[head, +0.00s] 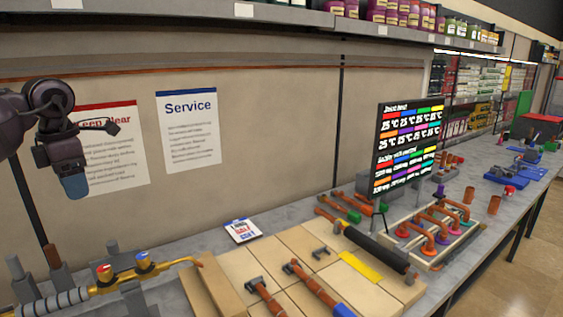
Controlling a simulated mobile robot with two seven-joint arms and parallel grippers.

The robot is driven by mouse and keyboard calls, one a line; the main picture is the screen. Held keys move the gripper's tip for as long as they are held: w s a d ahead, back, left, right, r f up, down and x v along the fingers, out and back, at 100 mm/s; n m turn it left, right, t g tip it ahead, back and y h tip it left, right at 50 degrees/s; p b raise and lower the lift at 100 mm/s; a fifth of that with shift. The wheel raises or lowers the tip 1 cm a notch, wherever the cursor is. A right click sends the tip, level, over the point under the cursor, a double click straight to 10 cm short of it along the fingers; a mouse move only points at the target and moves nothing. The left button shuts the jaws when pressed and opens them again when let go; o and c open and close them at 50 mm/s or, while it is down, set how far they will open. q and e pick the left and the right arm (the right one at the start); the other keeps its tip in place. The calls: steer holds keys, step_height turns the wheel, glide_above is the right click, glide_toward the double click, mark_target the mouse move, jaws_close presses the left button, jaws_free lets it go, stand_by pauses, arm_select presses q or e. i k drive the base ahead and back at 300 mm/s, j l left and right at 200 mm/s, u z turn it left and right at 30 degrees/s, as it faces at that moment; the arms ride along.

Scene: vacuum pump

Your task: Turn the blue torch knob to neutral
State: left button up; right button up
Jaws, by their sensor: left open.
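The brass torch (160,268) lies at the lower left on the bench, with its curved nozzle pointing right. The blue knob (143,258) sits on top of its body, with a small light mark on it. A red knob (104,270) is just left of it. I cannot read the setting of either knob from here. My left gripper (74,186) hangs at the upper left in front of the wall, above and apart from the torch. It is open, with nothing seen in it. My right gripper is out of view.
A card (243,231) lies near the wall. A black display (408,145) stands further right. The air between gripper and torch looks clear.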

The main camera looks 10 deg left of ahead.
mark_target(143, 262)
steer(key=k+l, duration=0.75)
steer(key=l, duration=0.2)
